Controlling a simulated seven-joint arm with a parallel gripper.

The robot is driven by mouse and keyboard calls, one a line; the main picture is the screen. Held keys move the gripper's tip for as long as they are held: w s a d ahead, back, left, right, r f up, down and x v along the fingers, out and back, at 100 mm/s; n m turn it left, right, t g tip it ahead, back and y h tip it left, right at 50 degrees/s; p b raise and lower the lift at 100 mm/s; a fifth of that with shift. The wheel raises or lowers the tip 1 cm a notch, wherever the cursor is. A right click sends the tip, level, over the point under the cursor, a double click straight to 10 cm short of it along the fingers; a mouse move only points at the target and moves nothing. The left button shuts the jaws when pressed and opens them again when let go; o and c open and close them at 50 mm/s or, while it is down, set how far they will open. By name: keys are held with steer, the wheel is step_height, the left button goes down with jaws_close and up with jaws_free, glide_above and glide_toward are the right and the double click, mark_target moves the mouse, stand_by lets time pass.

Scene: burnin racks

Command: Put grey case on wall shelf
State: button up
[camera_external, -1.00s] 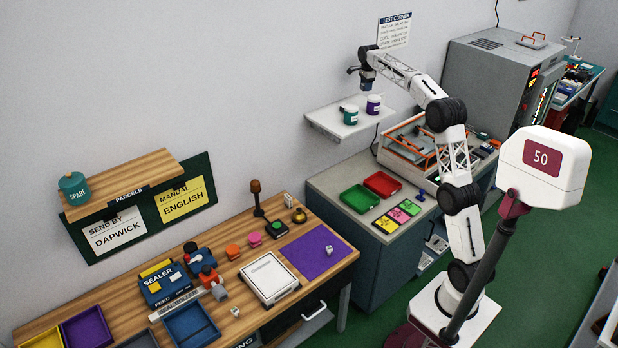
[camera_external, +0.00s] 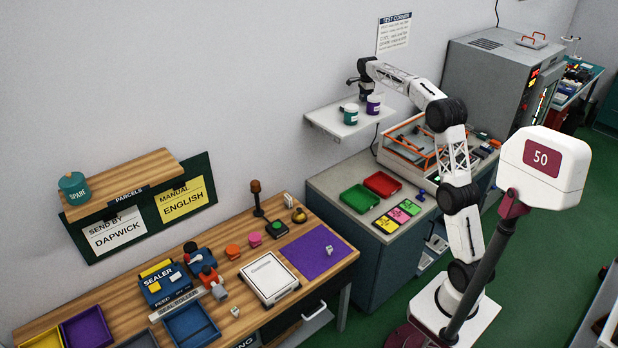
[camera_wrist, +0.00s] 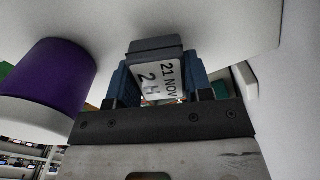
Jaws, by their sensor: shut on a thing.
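The grey case (camera_wrist: 155,47) shows in the wrist view, with a white label reading "21 NOV". My gripper (camera_wrist: 160,84) is shut on it, a blue finger on each side. In the external view my gripper (camera_external: 364,91) points down at the white wall shelf (camera_external: 325,121), close behind the purple cup (camera_external: 374,106). The case cannot be made out there. I cannot tell whether the case touches the shelf.
A teal cup (camera_external: 350,115) stands on the shelf left of the purple one. The purple cup also looms close at the left of the wrist view (camera_wrist: 52,75). The shelf's left part is bare. An open-topped orange-edged box (camera_external: 408,148) stands on the bench below.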

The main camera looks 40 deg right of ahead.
steer(key=shift+f, duration=0.85)
steer(key=shift+f, duration=0.1)
steer(key=o, duration=0.9)
steer(key=shift+o, duration=0.2)
step_height(320, 180, up, 12)
steer(key=shift+r, duration=0.1)
stand_by(0.6)
